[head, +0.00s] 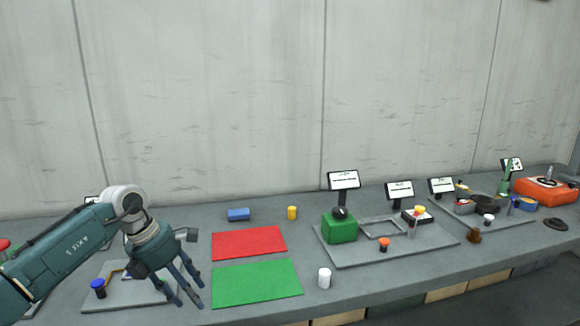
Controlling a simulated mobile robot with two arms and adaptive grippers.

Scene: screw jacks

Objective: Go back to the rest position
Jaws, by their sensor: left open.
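My left gripper (186,285) comes in from the left on a teal arm and hangs fingers-down over the left part of the grey bench. Its dark fingers are spread, with nothing visible between them. It is just left of the green mat (257,284) and in front of a grey board (105,300) with a blue-topped knob (98,287). A red mat (249,243) lies behind the green one. My right gripper is not in view.
A grey board (390,250) holds a green box (340,228). An orange device (546,190) stands at far right.

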